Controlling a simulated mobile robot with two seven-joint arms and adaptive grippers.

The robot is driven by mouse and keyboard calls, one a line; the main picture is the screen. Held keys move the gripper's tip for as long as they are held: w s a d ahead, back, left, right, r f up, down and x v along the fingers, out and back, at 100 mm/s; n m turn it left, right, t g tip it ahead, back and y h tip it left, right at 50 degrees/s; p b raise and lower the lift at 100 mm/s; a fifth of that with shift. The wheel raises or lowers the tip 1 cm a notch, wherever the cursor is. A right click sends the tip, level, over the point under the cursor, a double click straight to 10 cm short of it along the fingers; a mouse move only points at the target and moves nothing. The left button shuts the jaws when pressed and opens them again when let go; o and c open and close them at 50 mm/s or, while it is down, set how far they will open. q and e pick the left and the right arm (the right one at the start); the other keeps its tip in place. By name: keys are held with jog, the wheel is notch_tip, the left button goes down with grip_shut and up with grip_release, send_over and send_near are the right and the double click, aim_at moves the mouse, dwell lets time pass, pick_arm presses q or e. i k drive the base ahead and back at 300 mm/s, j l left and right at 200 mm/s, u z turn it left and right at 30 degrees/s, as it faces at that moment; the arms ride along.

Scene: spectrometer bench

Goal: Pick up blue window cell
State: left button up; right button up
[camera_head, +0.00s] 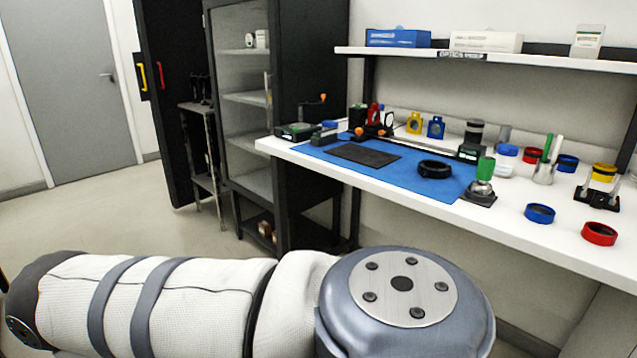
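A small upright blue piece with a round opening, which looks like the blue window cell (436,127), stands at the back of the white bench beside a similar yellow piece (414,122). It stands upright behind the blue mat (408,191), near the wall. Neither gripper is in view. A large arm link of mine fills the lower left and middle of the picture, well in front of the bench and apart from the blue piece.
The white bench (460,210) holds a black ring (434,169), a green-topped item (484,168), blue rings (540,213), red rings (599,234) and several small devices. A shelf (500,58) with boxes hangs above. A dark glass cabinet (240,100) stands left of the bench.

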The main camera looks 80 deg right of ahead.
aim_at(539, 214)
jog(key=z, duration=4)
